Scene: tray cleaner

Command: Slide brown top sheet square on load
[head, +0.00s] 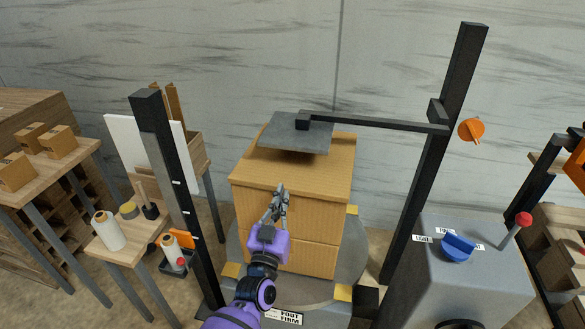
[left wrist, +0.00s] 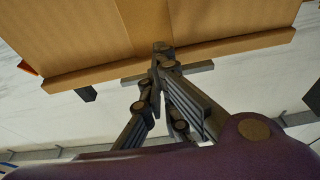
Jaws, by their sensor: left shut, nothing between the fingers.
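The load (head: 310,253) is a stack of tan boxes on a round turntable. The brown top sheet (head: 258,170) lies on it, its near edge overhanging the boxes a little. In the left wrist view the sheet's edge (left wrist: 235,47) shows as a tan strip across the boxes. My left gripper (head: 281,188) is shut and empty at the near side of the load, by the sheet's near edge. In the left wrist view its fingertips (left wrist: 163,48) overlap that edge; I cannot tell whether they touch it. My right gripper is out of view.
A grey plate (head: 285,130) on a black arm (head: 380,122) hangs over the back of the sheet. Dark posts stand left (head: 175,190) and right (head: 425,170). A grey control box (head: 470,285) with a blue knob stands at right. A side table (head: 140,245) holds rolls.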

